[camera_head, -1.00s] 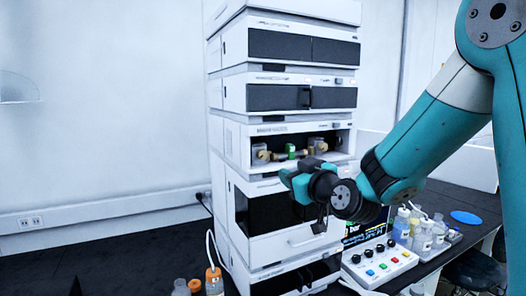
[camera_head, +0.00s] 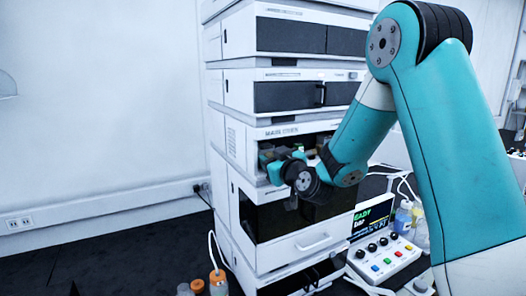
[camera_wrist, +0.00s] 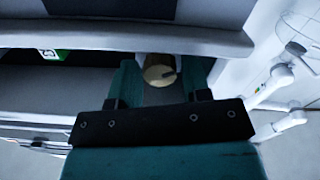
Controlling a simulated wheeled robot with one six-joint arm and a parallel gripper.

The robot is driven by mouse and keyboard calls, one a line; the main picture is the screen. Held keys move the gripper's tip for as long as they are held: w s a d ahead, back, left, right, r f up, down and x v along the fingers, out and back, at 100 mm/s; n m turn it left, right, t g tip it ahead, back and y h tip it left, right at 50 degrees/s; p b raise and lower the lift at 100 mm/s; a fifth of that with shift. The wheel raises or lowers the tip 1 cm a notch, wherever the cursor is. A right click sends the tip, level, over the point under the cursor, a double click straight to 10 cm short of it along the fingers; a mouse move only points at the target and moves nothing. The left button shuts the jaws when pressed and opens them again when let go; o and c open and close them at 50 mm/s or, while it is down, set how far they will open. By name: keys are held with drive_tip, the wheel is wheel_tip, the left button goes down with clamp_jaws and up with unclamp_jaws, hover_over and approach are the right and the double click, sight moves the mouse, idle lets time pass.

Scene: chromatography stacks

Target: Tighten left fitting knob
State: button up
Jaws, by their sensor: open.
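In the wrist view, a brass-coloured round knob (camera_wrist: 160,70) with a dark mark on its face sits in the recess of the instrument stack. My gripper (camera_wrist: 162,74) is open, with one teal finger on each side of the knob; I cannot tell whether either finger touches it. In the head view, my gripper (camera_head: 272,166) reaches into the left part of the open bay (camera_head: 270,146) of the stack. There my gripper and wrist hide the left knob and most of the other fittings.
A control box (camera_head: 385,258) with coloured buttons and a small screen (camera_head: 373,217) stand right of the stack. Bottles stand at the stack's lower left and right.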

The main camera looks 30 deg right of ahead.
drive_tip(key=shift+w, duration=0.3)
drive_tip(key=c, duration=0.7)
drive_tip(key=shift+o, duration=0.2)
